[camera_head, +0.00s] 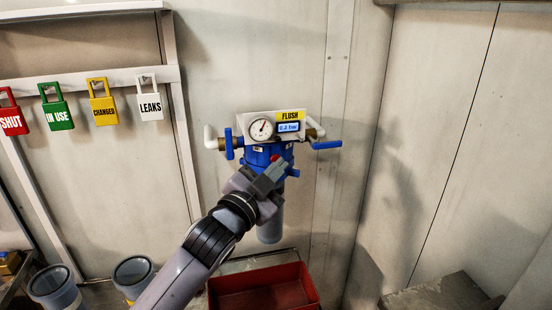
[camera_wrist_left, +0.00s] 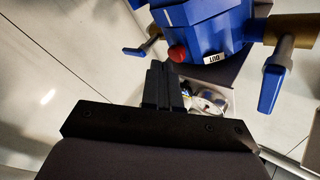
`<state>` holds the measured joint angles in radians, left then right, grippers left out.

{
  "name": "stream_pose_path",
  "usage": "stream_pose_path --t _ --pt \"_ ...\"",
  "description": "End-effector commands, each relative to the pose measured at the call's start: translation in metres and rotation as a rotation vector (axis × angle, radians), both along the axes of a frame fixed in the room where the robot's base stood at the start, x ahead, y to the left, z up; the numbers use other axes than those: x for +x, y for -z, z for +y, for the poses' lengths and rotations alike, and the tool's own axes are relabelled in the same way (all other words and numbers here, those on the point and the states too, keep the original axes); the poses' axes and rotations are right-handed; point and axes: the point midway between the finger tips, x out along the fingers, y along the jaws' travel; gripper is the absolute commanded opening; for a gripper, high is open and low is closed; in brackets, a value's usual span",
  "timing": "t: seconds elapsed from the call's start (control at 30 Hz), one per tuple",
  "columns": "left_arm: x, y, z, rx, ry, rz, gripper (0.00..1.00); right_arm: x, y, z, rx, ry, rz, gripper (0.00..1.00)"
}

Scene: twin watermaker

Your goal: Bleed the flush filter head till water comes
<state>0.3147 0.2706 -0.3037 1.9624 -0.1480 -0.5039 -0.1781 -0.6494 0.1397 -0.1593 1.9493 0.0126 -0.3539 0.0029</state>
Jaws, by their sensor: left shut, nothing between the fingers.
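The flush filter head (camera_head: 258,155) is a blue housing on the wall, with a white panel above it bearing a round gauge (camera_head: 261,129), a yellow FLUSH label (camera_head: 290,116) and a small blue display. A grey filter bowl (camera_head: 270,228) hangs below, partly hidden by my arm. My left gripper (camera_head: 268,176) is shut and empty in front of the head. In the left wrist view the gripper (camera_wrist_left: 162,72) has its tips close to a red button (camera_wrist_left: 177,53) on the blue head (camera_wrist_left: 205,25); I cannot tell whether they touch. No water shows. My right gripper is out of view.
Blue valve handles flank the head, at left (camera_head: 229,146) and right (camera_head: 327,145). A red tray (camera_head: 311,292) lies below. Grey buckets (camera_head: 52,285) stand at lower left. Coloured tags, including a green IN USE tag (camera_head: 57,114), hang on a rail at left.

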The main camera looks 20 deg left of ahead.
Motion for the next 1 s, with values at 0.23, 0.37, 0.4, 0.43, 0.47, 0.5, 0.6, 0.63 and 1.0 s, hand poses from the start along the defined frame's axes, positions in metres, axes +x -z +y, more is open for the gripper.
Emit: stream_pose_path --t 0.23,0.37,0.4,0.43,0.47,0.5,0.6,0.63,1.0 --pt "-0.005 0.000 -0.003 0.000 0.001 -0.001 0.00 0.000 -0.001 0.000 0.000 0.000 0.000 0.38" --pt "-0.005 0.000 -0.003 0.000 0.001 -0.001 0.00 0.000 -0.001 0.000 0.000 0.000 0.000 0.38" --pt "-0.005 0.000 -0.003 0.000 0.001 -0.001 0.00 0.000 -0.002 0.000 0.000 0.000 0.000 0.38" --pt "-0.006 0.000 -0.004 0.000 0.001 0.000 0.00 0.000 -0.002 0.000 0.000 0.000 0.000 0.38" --pt "-0.007 0.000 -0.005 -0.001 0.002 0.000 0.00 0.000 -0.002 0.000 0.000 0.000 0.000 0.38" --pt "-0.009 0.000 -0.007 -0.001 0.002 0.001 0.00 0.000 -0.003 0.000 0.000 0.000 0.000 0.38" --pt "-0.018 -0.001 -0.013 -0.002 0.003 0.000 0.00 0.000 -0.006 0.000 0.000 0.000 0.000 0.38" --pt "-0.020 -0.001 -0.014 -0.002 0.003 0.000 0.00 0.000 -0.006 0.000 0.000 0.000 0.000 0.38" --pt "-0.045 0.000 -0.031 -0.001 0.002 0.000 0.00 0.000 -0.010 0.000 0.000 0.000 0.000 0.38"
